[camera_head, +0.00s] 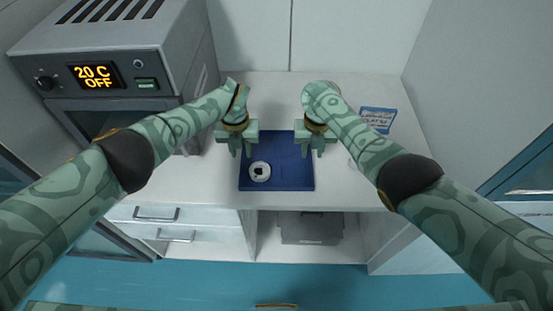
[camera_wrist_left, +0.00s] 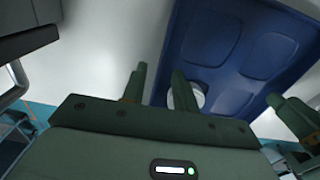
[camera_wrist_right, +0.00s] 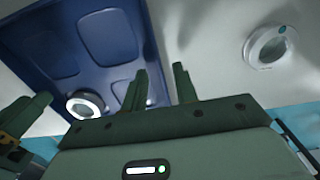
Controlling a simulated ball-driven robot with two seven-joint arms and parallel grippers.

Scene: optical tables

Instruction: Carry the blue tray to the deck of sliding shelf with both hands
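The blue tray (camera_head: 288,180) lies flat on the white counter near its front edge. A white round piece with a dark centre (camera_head: 259,171) sits in its front left part. My left gripper (camera_head: 241,153) is at the tray's left edge, pointing down. Its fingers are apart, with the edge showing between them in the left wrist view (camera_wrist_left: 158,88). My right gripper (camera_head: 312,152) is likewise open at the right edge, which shows between its fingers in the right wrist view (camera_wrist_right: 160,88). I cannot tell whether either gripper touches the tray.
A grey heating device (camera_head: 120,65) reading "20 C OFF" stands at the left. A blue labelled box (camera_head: 378,118) lies at the right. Another white round piece (camera_wrist_right: 268,48) is right of the tray. Below the counter are drawers (camera_head: 180,222) and an open bay holding a grey box (camera_head: 311,230).

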